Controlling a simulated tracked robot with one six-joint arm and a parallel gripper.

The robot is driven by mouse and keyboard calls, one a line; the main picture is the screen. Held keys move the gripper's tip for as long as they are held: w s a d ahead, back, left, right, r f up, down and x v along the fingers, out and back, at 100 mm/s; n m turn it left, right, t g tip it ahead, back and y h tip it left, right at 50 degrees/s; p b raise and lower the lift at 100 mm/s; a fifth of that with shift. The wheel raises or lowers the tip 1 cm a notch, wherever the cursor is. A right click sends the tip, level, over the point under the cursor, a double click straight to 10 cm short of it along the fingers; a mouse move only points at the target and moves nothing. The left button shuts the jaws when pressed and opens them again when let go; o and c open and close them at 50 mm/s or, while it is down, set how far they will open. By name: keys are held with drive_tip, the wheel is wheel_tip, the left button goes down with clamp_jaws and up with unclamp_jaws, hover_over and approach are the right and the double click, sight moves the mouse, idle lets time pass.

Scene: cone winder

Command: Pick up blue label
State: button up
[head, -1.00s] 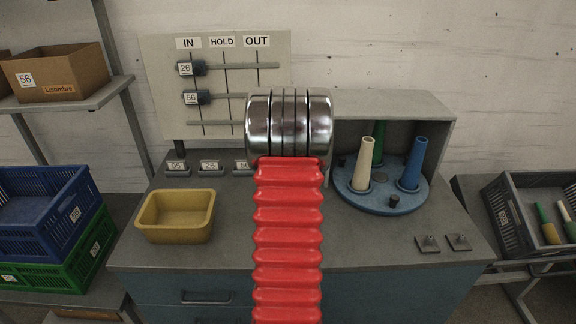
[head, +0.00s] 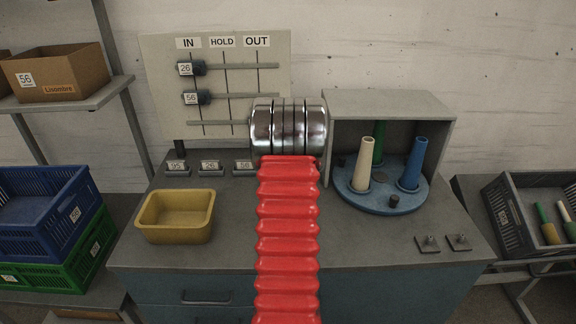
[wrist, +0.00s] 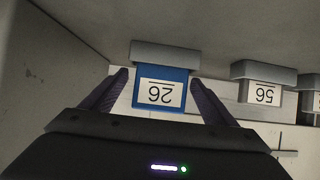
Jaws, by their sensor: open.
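My gripper (wrist: 160,79) is open, with one dark finger on each side of the label and visible gaps to both. I cannot tell how deep the label lies between the fingers. In the head view the label and my fingers are hidden behind my red and chrome arm.
Other label holders (head: 210,168) stand in a row on the worktop; a 56 label (wrist: 264,94) is beside the blue one. A grey housing (head: 440,108) with cones stands to the right. A yellow tray (head: 147,232) lies front left. The label board (head: 160,100) stands behind.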

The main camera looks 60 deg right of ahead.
drive_tip(key=shift+c, duration=0.2)
drive_tip(key=c, duration=1.1)
wheel_tip(320, 180, up, 10)
idle(0.6)
